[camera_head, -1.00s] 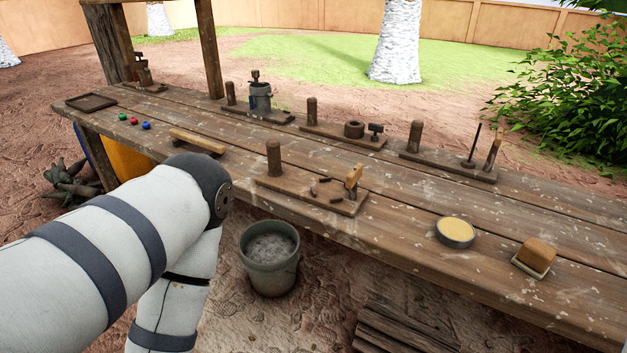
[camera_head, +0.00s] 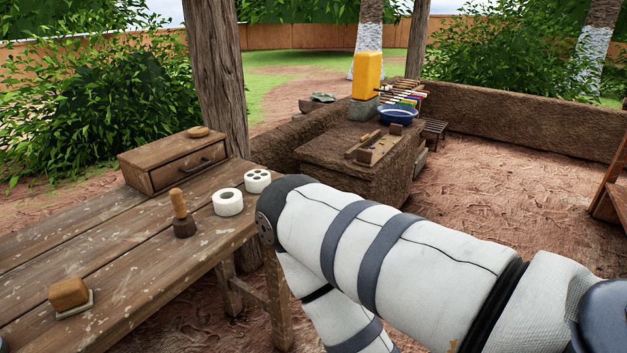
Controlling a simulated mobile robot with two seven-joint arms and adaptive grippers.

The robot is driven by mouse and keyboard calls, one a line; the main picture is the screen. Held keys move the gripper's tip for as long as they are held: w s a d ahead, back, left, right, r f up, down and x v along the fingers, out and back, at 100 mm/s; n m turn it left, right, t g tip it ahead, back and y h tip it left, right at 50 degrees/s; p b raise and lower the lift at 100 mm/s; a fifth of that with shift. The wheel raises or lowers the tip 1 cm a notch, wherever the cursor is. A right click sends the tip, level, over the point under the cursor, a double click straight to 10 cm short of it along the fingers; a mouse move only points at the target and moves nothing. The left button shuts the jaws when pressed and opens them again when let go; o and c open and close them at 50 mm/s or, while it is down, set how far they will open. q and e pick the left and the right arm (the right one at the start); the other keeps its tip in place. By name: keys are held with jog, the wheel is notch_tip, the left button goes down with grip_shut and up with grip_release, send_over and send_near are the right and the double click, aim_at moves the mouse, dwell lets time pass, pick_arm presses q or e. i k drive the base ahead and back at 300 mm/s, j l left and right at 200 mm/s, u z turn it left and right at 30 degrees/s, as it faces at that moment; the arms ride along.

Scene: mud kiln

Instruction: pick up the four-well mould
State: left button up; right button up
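The four-well mould (camera_head: 257,188) is a short white round block with several dark wells in its top. It stands at the right end of the wooden workbench, near the corner by the wooden post. A similar white mould (camera_head: 228,208) with one large well stands just left of it. My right arm comes in from the right, and its elbow is in front of the bench end, close to the right of the four-well mould in the picture. Neither of my grippers shows in this view.
On the bench (camera_head: 140,240) stand a wooden-handled tool (camera_head: 181,215), a brown block on a pale base (camera_head: 70,296) and a drawer box (camera_head: 172,160). A wooden post (camera_head: 220,80) rises behind the moulds. A mud-brick counter (camera_head: 350,165) with a yellow container (camera_head: 367,75) stands beyond.

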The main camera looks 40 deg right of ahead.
aim_at(256, 179)
jog(key=z, duration=1.05)
jog(key=i+l+u, duration=0.15)
jog(key=l+u, duration=0.25)
jog(key=i+l+u, duration=0.1)
jog(key=l+u, duration=1.15)
jog(key=l, duration=0.2)
